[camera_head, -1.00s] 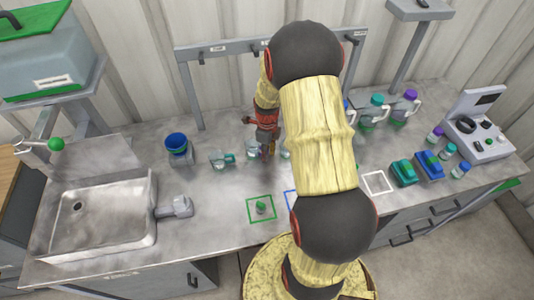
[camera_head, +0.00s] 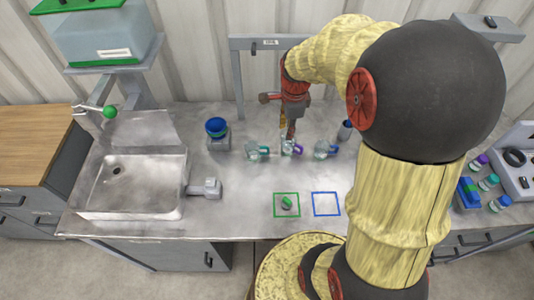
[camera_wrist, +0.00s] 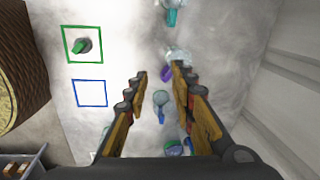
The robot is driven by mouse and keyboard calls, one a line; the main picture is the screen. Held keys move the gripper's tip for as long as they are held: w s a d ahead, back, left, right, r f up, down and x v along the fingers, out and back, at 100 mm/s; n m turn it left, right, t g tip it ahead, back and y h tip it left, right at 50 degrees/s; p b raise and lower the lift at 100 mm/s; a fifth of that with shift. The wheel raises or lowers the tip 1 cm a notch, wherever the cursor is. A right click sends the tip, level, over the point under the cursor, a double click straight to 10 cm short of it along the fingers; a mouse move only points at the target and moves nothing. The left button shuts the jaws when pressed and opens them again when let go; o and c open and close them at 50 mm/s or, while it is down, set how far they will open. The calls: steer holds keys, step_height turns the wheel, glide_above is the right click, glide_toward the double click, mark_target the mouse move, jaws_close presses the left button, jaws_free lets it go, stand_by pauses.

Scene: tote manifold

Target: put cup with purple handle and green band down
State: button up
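The cup with the purple handle (camera_head: 289,150) stands on the grey counter in the head view, between two other clear cups. In the wrist view its purple handle (camera_wrist: 167,74) shows near the fingertips, with its clear body (camera_wrist: 179,54) just beyond them. I cannot make out its green band. My gripper (camera_head: 290,133) points down over this cup in the head view. In the wrist view my gripper (camera_wrist: 160,70) has its fingers apart, with the handle between or just below the tips. I cannot tell whether they touch it.
A teal-handled cup (camera_head: 255,152) stands left of it and a blue-handled cup (camera_head: 325,150) right. A green square (camera_head: 276,205) with a green item inside and an empty blue square (camera_head: 326,216) mark the front counter. A sink (camera_head: 130,185) is at left.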

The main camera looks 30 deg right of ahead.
steer(key=s+a+r+n+t, duration=0.2)
steer(key=s+a+r+n, duration=0.5)
steer(key=a+n, duration=0.2)
steer(key=s+a+r+n+t, duration=0.2)
steer(key=s+a+r+n, duration=0.5)
steer(key=n, duration=0.6)
steer(key=a+r, duration=0.1)
steer(key=a, duration=0.1)
steer(key=shift+s+a+r+n+y, duration=0.15)
steer(key=shift+a+r+n+y, duration=0.15)
steer(key=shift+a+n, duration=0.1)
steer(key=shift+f, duration=0.1)
